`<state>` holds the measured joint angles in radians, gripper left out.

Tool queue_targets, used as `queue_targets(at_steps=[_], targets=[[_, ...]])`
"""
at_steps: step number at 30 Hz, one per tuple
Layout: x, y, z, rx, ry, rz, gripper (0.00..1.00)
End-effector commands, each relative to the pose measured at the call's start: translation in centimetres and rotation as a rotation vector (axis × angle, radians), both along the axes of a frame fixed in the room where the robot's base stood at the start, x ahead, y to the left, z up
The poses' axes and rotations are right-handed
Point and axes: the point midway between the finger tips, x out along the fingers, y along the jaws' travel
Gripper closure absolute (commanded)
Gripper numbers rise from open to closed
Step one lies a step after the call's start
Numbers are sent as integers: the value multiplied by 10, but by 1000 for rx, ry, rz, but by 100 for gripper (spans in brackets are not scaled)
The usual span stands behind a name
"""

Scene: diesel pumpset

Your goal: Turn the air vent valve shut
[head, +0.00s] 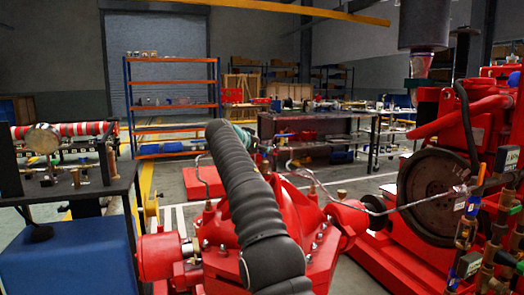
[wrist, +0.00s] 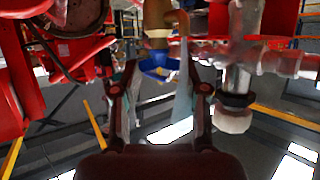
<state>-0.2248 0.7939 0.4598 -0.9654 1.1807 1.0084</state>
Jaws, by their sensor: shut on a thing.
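The air vent valve shows in the wrist view as a blue handle (wrist: 158,68) below a brass-coloured body (wrist: 157,22). My gripper (wrist: 158,75) has one finger on each side of the blue handle and is shut on it. The exact contact at the fingertips is hard to make out. In the head view my dark ribbed arm reaches forward over the red pump (head: 318,235) and hides most of my gripper. A small blue piece (head: 287,134) shows just beyond the arm's end; I cannot tell whether it is the same handle.
A red engine with a large dark flywheel (head: 432,197) stands at the right, with tagged brass valves (head: 465,232) near it. A thin cable crosses in front. A workbench (head: 318,135) and orange-shelved rack (head: 172,106) stand behind.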

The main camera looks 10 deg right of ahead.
Motion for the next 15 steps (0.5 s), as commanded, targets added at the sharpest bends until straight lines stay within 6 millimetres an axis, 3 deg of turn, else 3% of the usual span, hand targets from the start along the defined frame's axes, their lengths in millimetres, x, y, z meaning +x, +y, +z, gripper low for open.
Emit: queue_targets(at_steps=[6, 7, 9, 15], targets=[[0, 1, -3, 1, 7, -2, 91], [0, 1, -3, 1, 7, -1, 52], [0, 1, -3, 1, 6, -1, 34], [0, 0, -2, 0, 4, 0, 31]])
